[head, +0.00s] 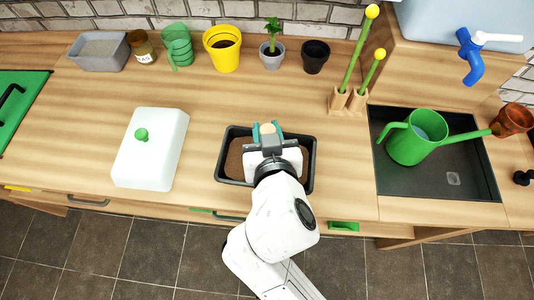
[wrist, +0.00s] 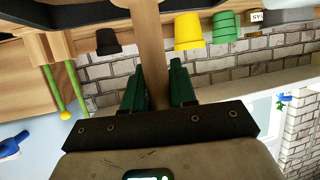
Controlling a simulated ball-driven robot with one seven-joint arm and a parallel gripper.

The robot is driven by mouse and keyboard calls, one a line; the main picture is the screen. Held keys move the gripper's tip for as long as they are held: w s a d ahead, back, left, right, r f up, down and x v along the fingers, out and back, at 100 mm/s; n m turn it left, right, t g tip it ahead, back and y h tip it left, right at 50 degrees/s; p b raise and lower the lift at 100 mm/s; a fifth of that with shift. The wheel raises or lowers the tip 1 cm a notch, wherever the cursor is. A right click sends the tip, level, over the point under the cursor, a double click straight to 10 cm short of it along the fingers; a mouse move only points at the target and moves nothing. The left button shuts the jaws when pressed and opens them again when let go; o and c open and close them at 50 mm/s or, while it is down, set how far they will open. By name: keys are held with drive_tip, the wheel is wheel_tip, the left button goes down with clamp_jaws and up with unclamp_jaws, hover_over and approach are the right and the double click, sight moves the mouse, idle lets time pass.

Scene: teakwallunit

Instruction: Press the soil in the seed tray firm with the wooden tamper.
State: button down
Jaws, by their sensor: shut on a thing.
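The black seed tray (head: 311,165) lies on the wooden bench, filled with brown soil (head: 236,158). My gripper (head: 267,131) is above the tray, and my arm hides its middle and front. In the wrist view my gripper's green fingers (wrist: 158,88) are shut on the pale wooden handle of the tamper (wrist: 151,50). The tamper's top end (head: 268,128) shows between the fingers in the head view. The tamper's foot is hidden in the head view, and I cannot tell whether it touches the soil.
A white lid with a green knob (head: 150,150) lies left of the tray. Pots, including a yellow one (head: 222,58), line the back. A wooden stand with green sticks (head: 347,101) is behind right. A green watering can (head: 412,145) stands in the dark sink at right.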

drive_tip(key=shift+s+d+p, duration=0.15)
drive_tip(key=shift+d+p, duration=0.2)
drive_tip(key=shift+d, duration=1.15)
drive_tip(key=shift+s+d+p, duration=0.15)
drive_tip(key=shift+d+p, duration=0.15)
drive_tip(key=shift+d, duration=1.15)
drive_tip(key=shift+f, duration=0.2)
drive_tip(key=shift+f+b, duration=0.35)
drive_tip(key=shift+b, duration=0.1)
drive_tip(key=shift+f, duration=0.4)
drive_tip(key=shift+r+p, duration=0.5)
drive_tip(key=shift+r, duration=0.4)
wheel_tip(320, 180, up, 7)
drive_tip(key=p, duration=0.6)
